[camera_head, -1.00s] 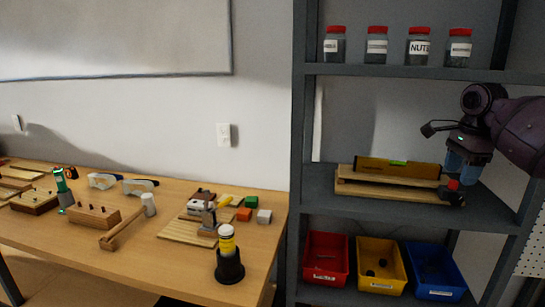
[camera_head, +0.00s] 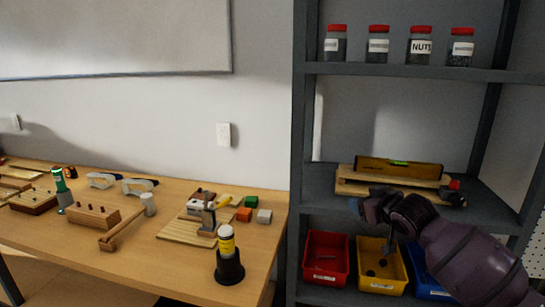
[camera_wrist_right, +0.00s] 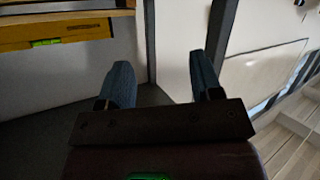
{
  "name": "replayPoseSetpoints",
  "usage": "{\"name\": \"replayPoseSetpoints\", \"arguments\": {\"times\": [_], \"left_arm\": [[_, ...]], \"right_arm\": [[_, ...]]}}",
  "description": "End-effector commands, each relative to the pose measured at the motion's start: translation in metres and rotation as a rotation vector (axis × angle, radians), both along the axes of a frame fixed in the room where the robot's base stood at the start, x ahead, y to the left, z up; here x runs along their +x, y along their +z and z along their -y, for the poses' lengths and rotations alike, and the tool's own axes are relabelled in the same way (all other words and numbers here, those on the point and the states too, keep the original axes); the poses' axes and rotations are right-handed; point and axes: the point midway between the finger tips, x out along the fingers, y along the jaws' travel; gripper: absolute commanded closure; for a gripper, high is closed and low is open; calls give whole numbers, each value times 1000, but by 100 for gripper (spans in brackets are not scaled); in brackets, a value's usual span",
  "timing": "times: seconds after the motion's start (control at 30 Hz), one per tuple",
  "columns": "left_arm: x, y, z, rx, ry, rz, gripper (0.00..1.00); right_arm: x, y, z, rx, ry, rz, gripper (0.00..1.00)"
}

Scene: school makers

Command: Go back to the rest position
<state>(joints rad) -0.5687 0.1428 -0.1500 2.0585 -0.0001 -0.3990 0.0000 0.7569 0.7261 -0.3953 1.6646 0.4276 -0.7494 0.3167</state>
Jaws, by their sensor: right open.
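My right gripper (camera_wrist_right: 160,85) is open in the right wrist view, with two blue fingers apart and nothing between them. A yellow spirit level (camera_head: 400,167) lies on wooden boards (camera_head: 385,190) on the middle shelf, apart from the gripper. The level also shows at the upper left of the right wrist view (camera_wrist_right: 60,32). My left gripper is not in view.
The dark shelf unit (camera_head: 298,150) holds labelled jars (camera_head: 420,46) on top. Red (camera_head: 326,260), yellow (camera_head: 380,285) and blue bins stand below; my arm partly covers the blue one. A wooden table (camera_head: 180,275) with tools, blocks and a glue bottle (camera_head: 227,241) stands left.

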Motion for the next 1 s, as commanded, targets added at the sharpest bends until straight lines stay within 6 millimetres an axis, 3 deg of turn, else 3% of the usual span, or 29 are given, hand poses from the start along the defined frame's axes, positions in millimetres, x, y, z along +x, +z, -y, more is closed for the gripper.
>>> {"name": "replayPoseSetpoints", "arguments": {"times": [0.1, 0.37, 0.67, 1.0], "left_arm": [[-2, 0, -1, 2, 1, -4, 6], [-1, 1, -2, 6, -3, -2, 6], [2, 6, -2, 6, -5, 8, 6], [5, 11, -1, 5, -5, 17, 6]], "right_arm": [[-31, -36, -16, -40, 61, 68, 41], [-102, -98, -28, -91, 100, 174, 41], [-192, -161, -18, -75, 26, 173, 41], [-309, -239, 11, -6, -143, -8, 41]]}}
